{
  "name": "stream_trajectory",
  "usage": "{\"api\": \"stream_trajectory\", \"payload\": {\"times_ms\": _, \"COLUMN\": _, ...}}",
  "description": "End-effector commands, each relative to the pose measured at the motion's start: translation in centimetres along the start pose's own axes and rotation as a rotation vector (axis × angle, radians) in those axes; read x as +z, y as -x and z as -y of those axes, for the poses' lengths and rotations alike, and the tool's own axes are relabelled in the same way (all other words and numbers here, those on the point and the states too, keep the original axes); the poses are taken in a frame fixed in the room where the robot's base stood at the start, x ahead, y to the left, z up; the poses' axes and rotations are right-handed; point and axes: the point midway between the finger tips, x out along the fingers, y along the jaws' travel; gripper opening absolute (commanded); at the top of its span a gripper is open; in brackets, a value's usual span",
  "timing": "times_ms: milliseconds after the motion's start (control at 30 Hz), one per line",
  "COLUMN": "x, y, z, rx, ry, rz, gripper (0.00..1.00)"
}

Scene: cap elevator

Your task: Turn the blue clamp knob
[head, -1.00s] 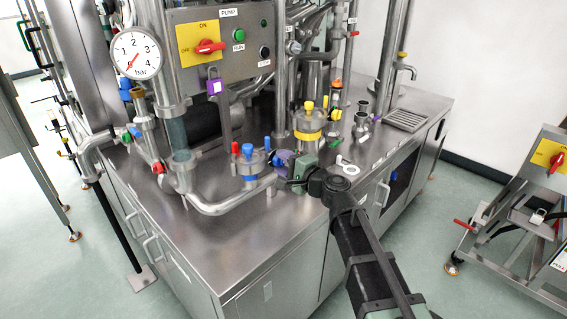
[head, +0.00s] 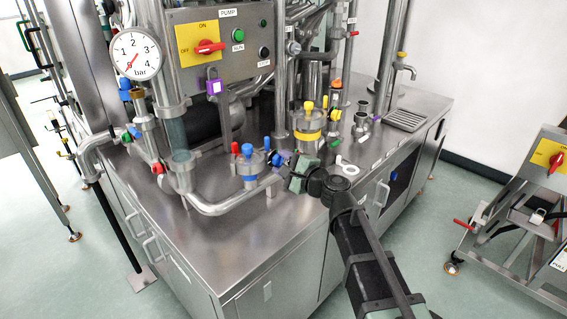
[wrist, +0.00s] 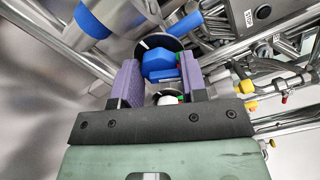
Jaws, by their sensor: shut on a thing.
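The blue clamp knob (wrist: 160,62) sits between the two purple fingers of my gripper (wrist: 159,72) in the wrist view. The fingers are shut on it, one on each side. The green gripper body is tilted there and hides part of the clamp.
A yellow-banded vessel (head: 308,127) stands behind my gripper. A red-handled valve and pipes are to the left, with a pressure gauge (head: 136,54) above. The steel bench front (head: 240,240) is clear. A white ring (head: 346,165) lies to the right.

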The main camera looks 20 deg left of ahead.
Motion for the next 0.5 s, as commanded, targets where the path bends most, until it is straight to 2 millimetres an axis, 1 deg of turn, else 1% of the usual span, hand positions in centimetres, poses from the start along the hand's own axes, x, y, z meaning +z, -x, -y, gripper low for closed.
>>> {"api": "stream_trajectory", "payload": {"times_ms": 33, "x": 0.00, "y": 0.03, "z": -0.13, "rx": 0.002, "ry": 0.003, "rz": 0.000, "gripper": 0.16}}
{"api": "stream_trajectory", "payload": {"times_ms": 67, "x": 0.00, "y": 0.03, "z": -0.13, "rx": 0.002, "ry": 0.003, "rz": 0.000, "gripper": 0.43}}
{"api": "stream_trajectory", "payload": {"times_ms": 100, "x": 0.00, "y": 0.03, "z": -0.13, "rx": 0.002, "ry": 0.003, "rz": 0.000, "gripper": 0.49}}
{"api": "stream_trajectory", "payload": {"times_ms": 200, "x": 0.01, "y": 0.02, "z": -0.10, "rx": 0.002, "ry": 0.002, "rz": 0.000, "gripper": 0.63}}
{"api": "stream_trajectory", "payload": {"times_ms": 433, "x": 0.01, "y": 0.03, "z": -0.05, "rx": 0.001, "ry": 0.002, "rz": 0.000, "gripper": 0.63}}
{"api": "stream_trajectory", "payload": {"times_ms": 500, "x": 0.03, "y": 0.34, "z": -0.05, "rx": 0.000, "ry": 0.002, "rz": 0.000, "gripper": 0.63}}
